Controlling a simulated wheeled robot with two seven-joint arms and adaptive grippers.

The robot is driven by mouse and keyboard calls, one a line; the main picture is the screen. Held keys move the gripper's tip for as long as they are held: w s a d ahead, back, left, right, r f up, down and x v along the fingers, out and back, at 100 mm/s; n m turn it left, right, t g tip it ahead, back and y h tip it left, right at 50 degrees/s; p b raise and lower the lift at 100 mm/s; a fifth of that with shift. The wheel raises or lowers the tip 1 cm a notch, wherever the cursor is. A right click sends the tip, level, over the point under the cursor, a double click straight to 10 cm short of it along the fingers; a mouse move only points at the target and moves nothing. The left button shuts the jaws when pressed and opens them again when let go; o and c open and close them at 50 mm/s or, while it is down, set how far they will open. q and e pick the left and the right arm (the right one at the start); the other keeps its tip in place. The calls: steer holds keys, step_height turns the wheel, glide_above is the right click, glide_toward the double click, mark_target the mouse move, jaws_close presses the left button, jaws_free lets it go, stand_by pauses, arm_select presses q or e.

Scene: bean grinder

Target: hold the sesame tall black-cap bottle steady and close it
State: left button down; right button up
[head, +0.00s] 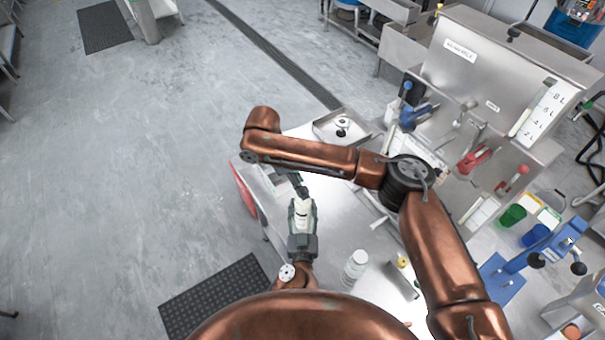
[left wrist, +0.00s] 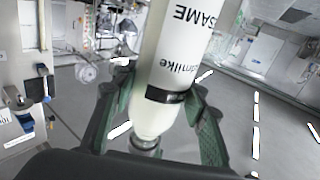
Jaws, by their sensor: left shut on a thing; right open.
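The sesame bottle (left wrist: 180,60) is pale, with a white label whose letters appear upside down in the left wrist view. Its narrow neck ends in a grey-dark ring (left wrist: 145,144) low in that view; I cannot tell whether a cap sits fully on it. My left gripper (head: 302,214) is shut on the bottle, with its green fingers on both sides (left wrist: 160,108). In the head view only a pale part of the bottle (head: 301,208) shows between them. My right gripper (head: 296,183) is open just beyond the bottle, partly hidden under my right forearm.
The bench (head: 337,222) has bare surface right of the left gripper. A white bottle (head: 355,266) stands nearer me. A metal tray (head: 326,133) holding a small white-and-dark item is at the back. Steel equipment (head: 480,55), coloured cups and a blue press (head: 545,250) crowd the right.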

steer(key=n, duration=0.4)
steer(key=shift+w+d+r, duration=0.1)
steer(key=shift+r, duration=0.25)
steer(key=n, duration=0.4)
steer(key=n+y, duration=0.1)
steer(key=n, duration=0.1)
steer(key=shift+r, duration=0.4)
steer(key=n, duration=0.2)
steer(key=r+n, duration=0.1)
steer(key=n, duration=0.2)
steer(key=shift+d+n+y, duration=0.1)
steer(key=shift+n+y, duration=0.2)
steer(key=n, duration=0.4)
steer(key=shift+r, duration=0.35)
steer(key=n, duration=0.3)
steer(key=r+n+y, duration=0.1)
steer(key=n, duration=0.1)
steer(key=shift+d+n, duration=0.1)
steer(key=shift+n, duration=0.3)
steer(key=n, duration=0.2)
steer(key=r+n, duration=0.1)
steer(key=n, duration=0.3)
steer(key=r+n+y, duration=0.1)
steer(key=n, duration=0.2)
steer(key=shift+d+n, duration=0.15)
steer(key=shift+n, duration=0.15)
steer(key=n, duration=0.3)
steer(key=r+n, duration=0.1)
steer(key=shift+s+n, duration=0.25)
steer(key=shift+n, duration=0.05)
